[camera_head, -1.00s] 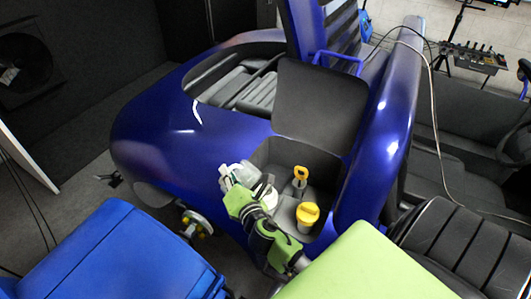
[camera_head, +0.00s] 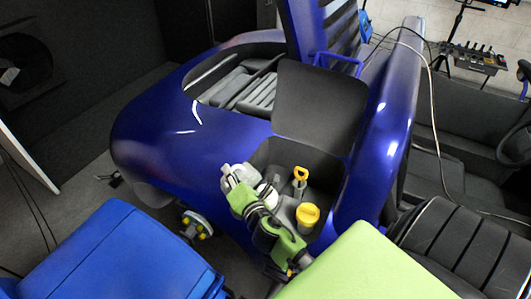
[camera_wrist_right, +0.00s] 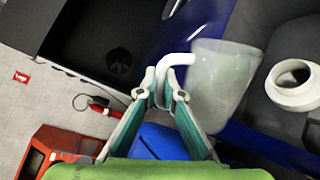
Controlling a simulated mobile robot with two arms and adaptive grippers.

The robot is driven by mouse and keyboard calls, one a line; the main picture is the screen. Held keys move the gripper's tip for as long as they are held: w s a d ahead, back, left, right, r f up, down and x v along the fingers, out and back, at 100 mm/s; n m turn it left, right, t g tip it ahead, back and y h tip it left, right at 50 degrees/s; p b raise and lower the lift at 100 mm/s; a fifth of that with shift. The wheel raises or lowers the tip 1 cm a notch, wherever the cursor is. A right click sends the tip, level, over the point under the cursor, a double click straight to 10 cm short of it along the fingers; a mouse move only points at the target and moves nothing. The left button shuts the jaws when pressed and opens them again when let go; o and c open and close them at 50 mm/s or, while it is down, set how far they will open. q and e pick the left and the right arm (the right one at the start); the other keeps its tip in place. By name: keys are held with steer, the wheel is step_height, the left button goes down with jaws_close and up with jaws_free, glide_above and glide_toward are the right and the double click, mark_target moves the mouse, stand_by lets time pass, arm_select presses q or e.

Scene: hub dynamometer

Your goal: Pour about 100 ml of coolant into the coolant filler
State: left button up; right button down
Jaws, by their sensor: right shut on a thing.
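My right gripper (camera_head: 238,194) is shut on the white handle of a translucent jug (camera_head: 228,174). In the right wrist view, the gripper's fingers (camera_wrist_right: 165,84) close on the handle, and the jug (camera_wrist_right: 222,80) hangs to their right. Its pale, greenish body is see-through, but I cannot tell the liquid level or whether anything flows. The white coolant filler (camera_wrist_right: 293,85) has an open round mouth, just right of the jug in that view. In the head view the filler (camera_head: 268,192) is partly hidden by the jug and gripper. My left gripper is not in view.
A yellow cap (camera_head: 308,214) and a yellow-handled dipstick (camera_head: 300,174) stand in the open bay right of the gripper. A raised dark lid (camera_head: 318,105) stands behind it. The blue car body (camera_head: 175,130) lies left. A wheel hub (camera_head: 196,226) is below.

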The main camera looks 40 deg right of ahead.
mark_target(238, 165)
steer(key=shift+d+r+m, duration=0.1)
steer(key=shift+d+m, duration=0.45)
steer(key=shift+m, duration=0.05)
stand_by(0.6)
steer(key=shift+a, duration=0.2)
stand_by(0.4)
steer(key=shift+d+m+y+p, duration=0.3)
steer(key=shift+d+m+p, duration=0.1)
steer(key=shift+m, duration=0.2)
stand_by(0.8)
steer(key=shift+s+d+r+m+p, duration=0.1)
steer(key=shift+d+r+m+p, duration=0.3)
steer(key=shift+d+p, duration=0.35)
steer(key=shift+a+f+y, duration=0.1)
steer(key=shift+y, duration=0.2)
